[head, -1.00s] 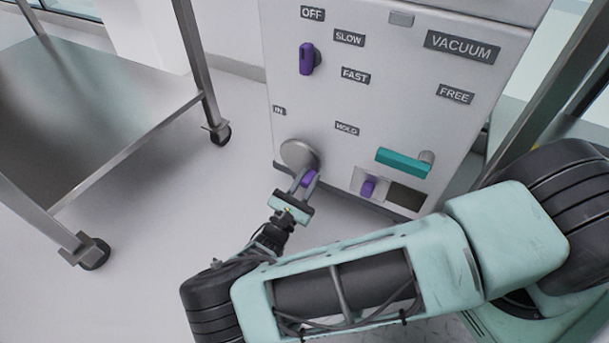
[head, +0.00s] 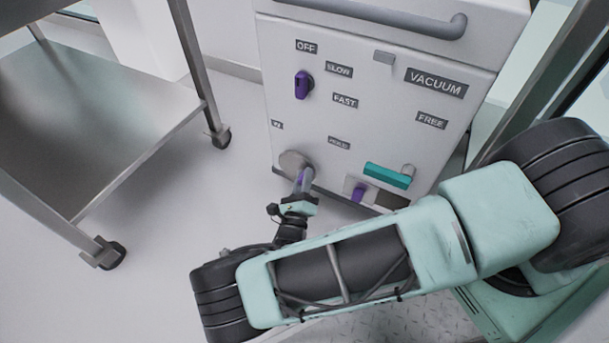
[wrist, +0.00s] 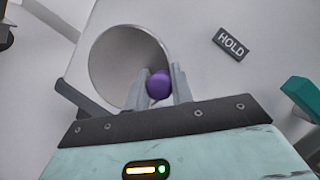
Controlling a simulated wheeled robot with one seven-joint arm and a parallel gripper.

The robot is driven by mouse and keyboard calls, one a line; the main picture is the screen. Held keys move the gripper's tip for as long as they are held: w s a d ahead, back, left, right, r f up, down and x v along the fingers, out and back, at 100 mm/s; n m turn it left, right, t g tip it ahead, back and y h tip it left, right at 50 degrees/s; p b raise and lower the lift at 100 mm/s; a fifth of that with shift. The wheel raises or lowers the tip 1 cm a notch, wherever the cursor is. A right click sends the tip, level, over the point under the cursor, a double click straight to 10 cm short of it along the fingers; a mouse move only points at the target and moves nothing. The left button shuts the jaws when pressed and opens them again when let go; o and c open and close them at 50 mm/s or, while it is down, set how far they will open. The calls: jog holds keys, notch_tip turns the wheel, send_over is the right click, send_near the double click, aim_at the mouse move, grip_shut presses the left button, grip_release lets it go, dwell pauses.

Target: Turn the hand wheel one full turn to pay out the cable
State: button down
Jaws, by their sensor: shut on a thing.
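The hand wheel is a round grey disc (head: 291,161) low on the left of the white machine's front panel. It also shows in the wrist view (wrist: 113,62), with a purple knob (wrist: 158,85) at its lower right. My gripper (head: 302,180) is at the wheel's lower edge. In the wrist view its two grey fingers (wrist: 160,88) stand on either side of the purple knob and are shut on it. The fingers and arm partly hide the knob in the head view. No cable can be seen.
The panel also holds a purple switch (head: 302,85), a teal lever (head: 388,175) and a small purple slider (head: 358,192). A grey drawer handle (head: 380,17) sticks out above. A steel cart (head: 95,110) stands on the left, with clear floor between.

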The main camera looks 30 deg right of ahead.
aim_at(298, 160)
jog(key=n+p, duration=0.1)
jog(key=r+n+y, duration=0.1)
jog(key=n+p, duration=0.1)
jog(key=n, duration=0.1)
jog(key=shift+w+a+r+y+p, duration=0.3)
jog(key=shift+r+y, duration=0.05)
jog(key=shift+y, duration=0.05)
jog(key=shift+w+a+r+n+g+y+p, duration=0.2)
jog(key=shift+n+p, duration=0.3)
jog(key=shift+n, duration=0.4)
jog(key=shift+w+a+r+n+g+y+p, duration=0.15)
jog(key=shift+w+n+g+y+p, duration=0.25)
jog(key=shift+n, duration=0.5)
jog(key=shift+s+f, duration=0.1)
jog(key=c, duration=1.2)
grip_release()
jog(key=p+v, duration=0.3)
jog(key=v, duration=1.4)
jog(key=shift+s+f, duration=0.15)
jog(key=shift+f, duration=0.05)
jog(key=shift+a, duration=0.1)
